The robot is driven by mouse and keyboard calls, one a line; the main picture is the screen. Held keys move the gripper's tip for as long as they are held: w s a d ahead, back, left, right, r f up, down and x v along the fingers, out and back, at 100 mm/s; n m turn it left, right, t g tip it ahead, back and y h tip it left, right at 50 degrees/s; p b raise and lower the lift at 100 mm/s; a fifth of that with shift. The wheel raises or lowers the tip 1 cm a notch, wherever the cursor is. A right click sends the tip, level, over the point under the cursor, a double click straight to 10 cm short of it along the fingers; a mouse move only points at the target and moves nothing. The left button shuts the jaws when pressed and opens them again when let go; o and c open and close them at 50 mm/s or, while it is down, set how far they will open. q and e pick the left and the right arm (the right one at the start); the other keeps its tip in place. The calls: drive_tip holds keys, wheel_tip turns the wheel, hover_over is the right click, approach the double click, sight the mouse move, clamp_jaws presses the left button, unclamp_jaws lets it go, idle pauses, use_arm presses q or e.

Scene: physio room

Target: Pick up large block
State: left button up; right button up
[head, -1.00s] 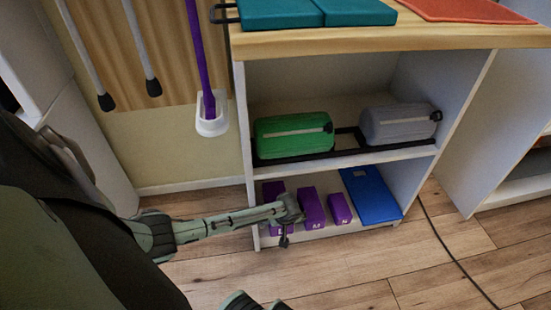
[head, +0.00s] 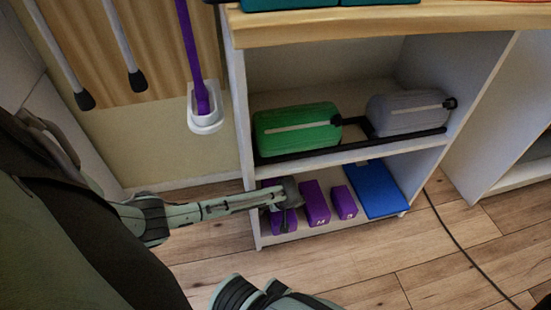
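Three purple blocks stand in a row on the bottom shelf. The large block (head: 276,222) is at the left, partly hidden behind my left gripper. The medium block (head: 316,203), marked M, is in the middle, and the small block (head: 344,202) is at the right. My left gripper (head: 288,204) reaches in from the left and sits over the front of the large block. Its fingers overlap the block in the picture; I cannot tell whether they touch it or are open or shut.
The white shelf unit (head: 238,135) has a wooden top (head: 380,22). A green roll (head: 297,129) and a grey roll (head: 408,113) lie on the middle shelf. A blue board (head: 377,189) lies right of the blocks. The wooden floor in front (head: 370,262) is mostly clear.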

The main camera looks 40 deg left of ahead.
use_arm(q)
drive_tip(key=shift+c, duration=0.5)
drive_tip(key=c, duration=1.2)
drive_tip(key=shift+c, duration=0.4)
